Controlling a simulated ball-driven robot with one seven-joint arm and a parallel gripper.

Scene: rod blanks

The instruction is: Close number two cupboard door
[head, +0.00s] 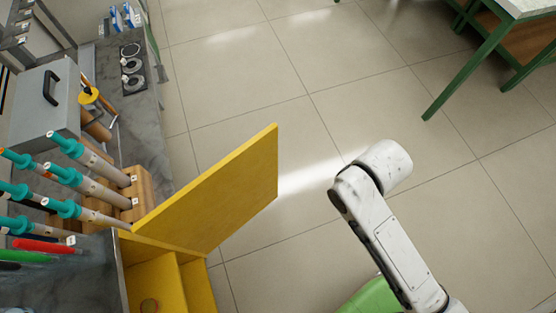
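A yellow cupboard door (222,190) stands wide open, swung out from the bench on the left over the tiled floor. The yellow cupboard (165,283) below the bench top is open at the front, and its inside shows at the bottom left. No number is readable on the door. My white arm is at the right, apart from the door, with a gap of floor between them. My gripper cannot be seen in this view.
The bench top (140,125) holds a grey box (45,103) with a black handle, several teal-handled tools in a wooden rack (137,190), and dark round parts (131,66). A green-framed table (470,50) stands at the top right. The tiled floor (300,100) between is clear.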

